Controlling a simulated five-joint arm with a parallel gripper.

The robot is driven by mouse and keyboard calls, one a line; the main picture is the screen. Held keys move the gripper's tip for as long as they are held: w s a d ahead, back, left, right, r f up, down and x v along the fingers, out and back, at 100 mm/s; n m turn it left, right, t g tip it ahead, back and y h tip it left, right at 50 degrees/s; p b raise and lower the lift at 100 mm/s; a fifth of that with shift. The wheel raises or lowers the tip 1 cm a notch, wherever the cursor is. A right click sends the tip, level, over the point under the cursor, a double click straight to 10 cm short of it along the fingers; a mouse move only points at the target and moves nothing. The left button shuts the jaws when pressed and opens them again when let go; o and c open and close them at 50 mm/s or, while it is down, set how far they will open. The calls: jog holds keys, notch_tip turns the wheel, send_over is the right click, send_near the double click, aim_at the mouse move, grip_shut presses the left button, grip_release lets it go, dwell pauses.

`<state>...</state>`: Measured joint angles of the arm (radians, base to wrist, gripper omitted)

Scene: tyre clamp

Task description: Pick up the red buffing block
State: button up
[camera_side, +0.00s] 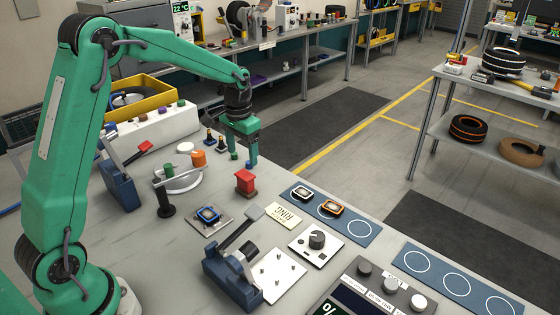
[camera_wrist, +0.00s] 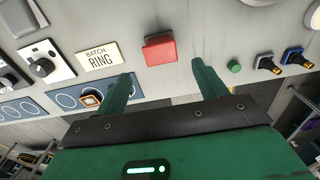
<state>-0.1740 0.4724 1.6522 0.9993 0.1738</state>
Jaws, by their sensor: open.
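The red buffing block (camera_side: 245,183) stands upright on the grey bench, near the middle of the side view. It also shows in the wrist view (camera_wrist: 160,48), at the upper middle, just beyond the fingertips. My green gripper (camera_side: 244,159) is open and empty, with its fingers pointing down. In the side view it appears just above and behind the block, apart from it. In the wrist view the two fingers of my gripper (camera_wrist: 162,78) are spread wider than the block, which lies roughly in line with the gap between them.
A "BATCH RING" card (camera_side: 283,215) and a blue ringed mat (camera_side: 330,215) lie right of the block. A toggle clamp (camera_side: 232,272) stands in front. A round white fixture (camera_side: 183,180) is at left.

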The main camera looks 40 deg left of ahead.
aim_at(245, 174)
jog(key=shift+w+a+f, duration=0.2)
jog(key=shift+w+f, duration=0.15)
jog(key=shift+f, duration=0.25)
jog(key=shift+s+d+f, duration=0.1)
jog(key=shift+f, duration=1.9)
jog(key=shift+s+d+f, duration=0.1)
jog(key=shift+f, duration=1.85)
jog(key=c, duration=1)
jog(key=shift+r, duration=0.1)
